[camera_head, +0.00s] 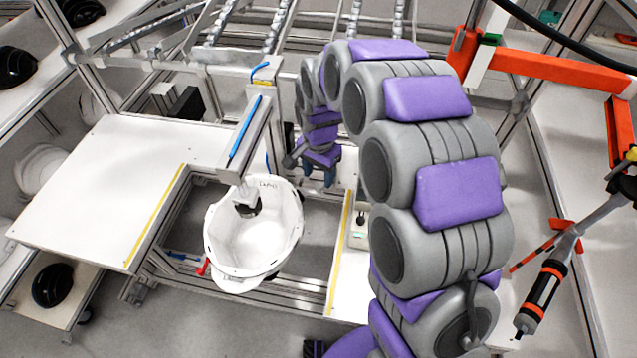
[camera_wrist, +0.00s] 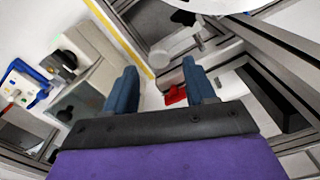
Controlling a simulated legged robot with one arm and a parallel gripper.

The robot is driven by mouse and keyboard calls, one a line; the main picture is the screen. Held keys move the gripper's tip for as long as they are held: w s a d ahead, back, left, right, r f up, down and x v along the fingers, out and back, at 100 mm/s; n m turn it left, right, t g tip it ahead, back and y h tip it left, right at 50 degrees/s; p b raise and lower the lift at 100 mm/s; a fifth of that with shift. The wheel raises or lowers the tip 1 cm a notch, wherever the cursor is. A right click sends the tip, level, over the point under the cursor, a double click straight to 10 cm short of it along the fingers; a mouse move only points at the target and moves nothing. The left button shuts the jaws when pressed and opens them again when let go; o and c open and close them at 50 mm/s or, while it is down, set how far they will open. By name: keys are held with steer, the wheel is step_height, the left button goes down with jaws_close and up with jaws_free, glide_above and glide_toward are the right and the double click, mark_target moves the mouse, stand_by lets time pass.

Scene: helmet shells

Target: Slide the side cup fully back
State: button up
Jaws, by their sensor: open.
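A white helmet shell (camera_head: 253,240) sits open side up in the gap between two white tabletops, under a metal slide arm (camera_head: 240,135) with a blue strip. A white block at the end of the arm reaches into the shell, and a dark round part (camera_head: 248,209) shows there. It may be the side cup, but I cannot tell for certain. My gripper (camera_head: 320,178) is right of the shell, apart from it, pointing down. In the wrist view my gripper (camera_wrist: 160,68) shows two blue fingers apart with nothing held. A small red part (camera_wrist: 175,95) shows beyond and between them.
The left tabletop (camera_head: 110,180) is clear, with a yellow edge line. A small box with a black knob (camera_head: 361,220) stands right of the gap. An orange bar (camera_head: 560,66) and a hanging tool (camera_head: 548,290) are on the right. Metal frame rails surround the station.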

mark_target(319, 184)
steer(key=shift+f+b, duration=0.3)
steer(key=shift+f, duration=1.5)
steer(key=shift+c, duration=0.4)
jaws_close()
steer(key=shift+r, duration=0.1)
